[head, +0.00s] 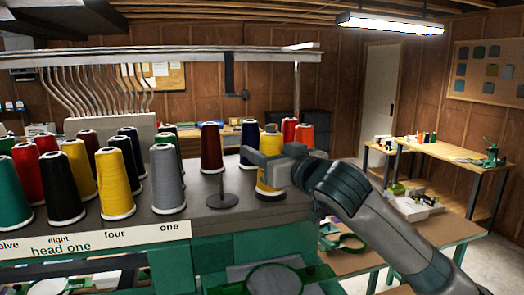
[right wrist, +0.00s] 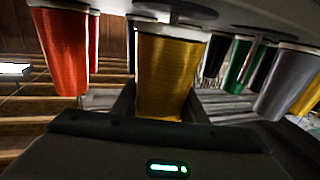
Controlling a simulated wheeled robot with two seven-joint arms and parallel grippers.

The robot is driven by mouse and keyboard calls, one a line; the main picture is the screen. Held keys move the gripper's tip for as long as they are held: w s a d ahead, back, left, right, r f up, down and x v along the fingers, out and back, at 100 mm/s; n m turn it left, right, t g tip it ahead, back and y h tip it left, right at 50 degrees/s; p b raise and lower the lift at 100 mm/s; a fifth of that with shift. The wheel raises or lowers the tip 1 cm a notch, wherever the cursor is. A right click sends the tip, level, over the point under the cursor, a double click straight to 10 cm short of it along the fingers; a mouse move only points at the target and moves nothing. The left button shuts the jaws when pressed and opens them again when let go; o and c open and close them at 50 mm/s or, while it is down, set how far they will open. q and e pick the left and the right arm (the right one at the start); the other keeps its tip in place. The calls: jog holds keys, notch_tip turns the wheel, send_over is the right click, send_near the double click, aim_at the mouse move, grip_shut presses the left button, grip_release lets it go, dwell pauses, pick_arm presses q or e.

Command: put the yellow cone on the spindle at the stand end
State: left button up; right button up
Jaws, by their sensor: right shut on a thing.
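The yellow cone (head: 269,183) is upright near the right end of the thread stand (head: 205,224). My right gripper (head: 262,156) is shut on its upper part; in the right wrist view (right wrist: 160,108) its two fingers flank the yellow cone (right wrist: 168,75), whose wide white base is at the top of that picture. An empty spindle (head: 222,197), a dark round disc with a thin upright pin, stands just left of the held cone. I cannot tell whether the cone's base touches the stand. My left gripper is not in view.
A grey cone (head: 167,180) stands left of the empty spindle, above the label "one". A dark red cone (head: 211,148) and a navy cone (head: 249,143) stand behind. Red cones (head: 304,136) stand behind my gripper. Several more cones crowd the left.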

jog(key=shift+f, duration=0.25)
dwell(0.3)
jog(key=o, duration=1.2)
jog(key=shift+s+d, duration=0.1)
jog(key=shift+s+d+f+b, duration=0.1)
jog(key=shift+s+d+b, duration=0.2)
jog(key=shift+s+b, duration=0.15)
jog(key=b+v, duration=0.5)
jog(key=v, duration=1.1)
jog(key=shift+b, duration=0.3)
